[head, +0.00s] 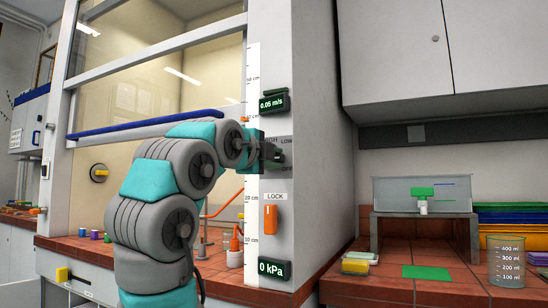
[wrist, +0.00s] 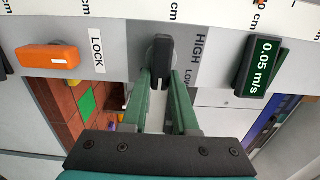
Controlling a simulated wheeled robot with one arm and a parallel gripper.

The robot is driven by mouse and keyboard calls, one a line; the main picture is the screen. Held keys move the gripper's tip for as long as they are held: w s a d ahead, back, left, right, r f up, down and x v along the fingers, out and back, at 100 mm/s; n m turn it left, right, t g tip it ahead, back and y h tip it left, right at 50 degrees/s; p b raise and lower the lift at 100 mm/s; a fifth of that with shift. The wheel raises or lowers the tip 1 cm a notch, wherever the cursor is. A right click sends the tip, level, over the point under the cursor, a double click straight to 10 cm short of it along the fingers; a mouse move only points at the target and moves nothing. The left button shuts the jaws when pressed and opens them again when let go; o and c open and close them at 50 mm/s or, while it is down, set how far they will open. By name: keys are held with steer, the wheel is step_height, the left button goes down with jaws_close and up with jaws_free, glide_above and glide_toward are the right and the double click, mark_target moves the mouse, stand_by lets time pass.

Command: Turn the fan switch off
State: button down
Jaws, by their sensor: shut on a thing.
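The fan switch (wrist: 160,55) is a black knob on the grey fume hood post, with the labels HIGH and LOW beside it. Its handle stands lengthwise in the wrist view, with a white mark near its lower end. My gripper (wrist: 161,78) has its two green fingers on either side of the lower end of the knob and is shut on it. There the knob is mostly hidden by my gripper.
An orange LOCK switch (head: 270,218) sits below the fan switch, and a 0.05 m/s display (head: 273,103) above it. A 0 kPa display (head: 274,268) is lower down. A beaker (head: 506,262) and a metal stand (head: 425,217) are on the right bench.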

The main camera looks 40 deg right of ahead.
steer(key=shift+f, duration=0.1)
steer(key=c, duration=0.7)
jaws_free()
steer(key=shift+a, duration=0.1)
steer(key=b+v, duration=0.1)
steer(key=v, duration=0.6)
steer(key=shift+s+a, duration=0.2)
steer(key=shift+a, duration=0.05)
